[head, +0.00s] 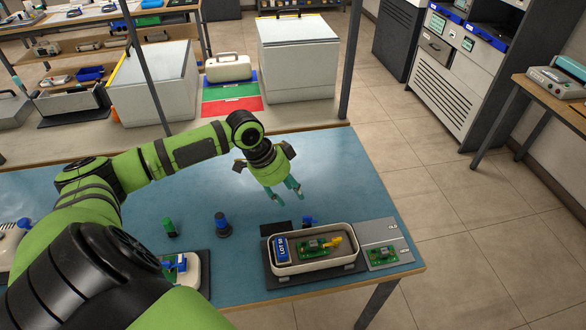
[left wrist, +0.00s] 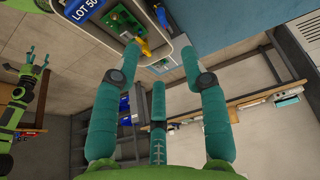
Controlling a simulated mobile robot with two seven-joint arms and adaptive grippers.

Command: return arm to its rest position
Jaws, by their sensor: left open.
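My left gripper (head: 293,187) is open and empty, raised over the right part of the blue table (head: 330,175). In the left wrist view its teal fingers (left wrist: 160,65) stand apart with nothing between them. The tray (head: 357,263) below it holds a blue LOT box (head: 280,249) and a green board with a yellow part (head: 312,247). The tray's contents also show at the top of the left wrist view. My right gripper (left wrist: 37,58) shows small at the left of the left wrist view, its fingers apart. It is not in the head view.
A grey plate with a green board (head: 381,255) lies right of the tray. A blue-topped piece (head: 222,225) and a green cylinder (head: 169,228) stand on the table. White boxes (head: 298,60) stand on the bench behind. The floor (head: 440,200) to the right is clear.

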